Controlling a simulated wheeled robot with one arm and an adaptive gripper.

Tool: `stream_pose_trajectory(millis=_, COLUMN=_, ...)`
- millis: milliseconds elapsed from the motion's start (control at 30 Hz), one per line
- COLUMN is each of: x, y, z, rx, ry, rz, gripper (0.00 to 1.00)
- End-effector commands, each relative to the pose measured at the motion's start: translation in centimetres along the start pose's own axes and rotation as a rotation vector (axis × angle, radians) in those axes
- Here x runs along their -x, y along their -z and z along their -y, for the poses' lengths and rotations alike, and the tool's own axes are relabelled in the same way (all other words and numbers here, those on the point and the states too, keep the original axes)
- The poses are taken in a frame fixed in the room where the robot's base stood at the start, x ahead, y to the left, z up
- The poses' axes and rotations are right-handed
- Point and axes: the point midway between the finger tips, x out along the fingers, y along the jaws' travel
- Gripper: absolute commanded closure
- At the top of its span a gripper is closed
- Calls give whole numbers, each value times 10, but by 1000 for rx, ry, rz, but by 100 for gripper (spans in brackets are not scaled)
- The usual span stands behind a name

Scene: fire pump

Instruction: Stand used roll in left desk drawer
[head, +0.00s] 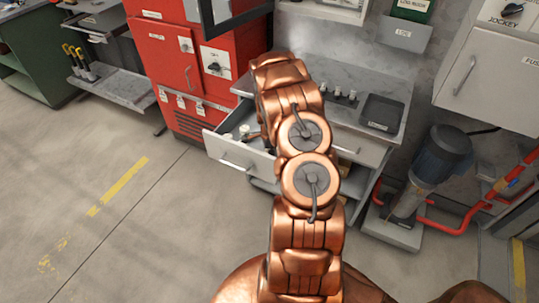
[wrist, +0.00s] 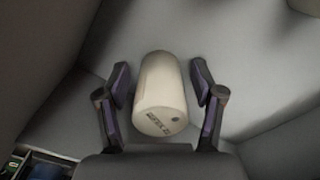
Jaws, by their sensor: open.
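A cream cylindrical roll (wrist: 160,95) with dark lettering on its near end shows in the wrist view. My gripper (wrist: 161,78) is open, with one finger on each side of the roll and a small gap on both sides. Grey surfaces surround the roll; I cannot tell for sure whether it stands or leans. In the head view the left desk drawer (head: 238,158) is pulled out, with small pale items (head: 243,131) inside. My arm reaches over this drawer and hides my gripper and part of the drawer.
The desk top (head: 338,77) holds a dark tray (head: 382,112) and several small items. A red cabinet (head: 180,65) stands left of the desk. A blue pump motor (head: 440,155) with red pipes stands to the right. The floor at front left is clear.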

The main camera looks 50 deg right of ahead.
Motion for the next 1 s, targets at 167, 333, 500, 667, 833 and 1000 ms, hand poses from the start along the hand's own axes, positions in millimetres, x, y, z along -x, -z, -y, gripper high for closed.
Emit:
stream_pose_trajectory(millis=167, x=6, y=0, z=1, rx=0, ry=2, rz=-1, gripper=33)
stream_pose_trajectory(millis=333, x=22, y=0, z=0, rx=0, ry=0, rz=0, gripper=33)
stream_pose_trajectory(millis=500, x=44, y=0, z=2, rx=0, ry=5, rz=-2, gripper=33)
stream_pose_trajectory(millis=667, x=64, y=0, z=0, rx=0, ry=1, rz=0, gripper=33)
stream_pose_trajectory(millis=833, x=89, y=0, z=2, rx=0, ry=5, rz=-1, gripper=33)
stream_pose_trajectory(millis=1000, x=108, y=0, z=1, rx=0, ry=3, rz=-1, gripper=33)
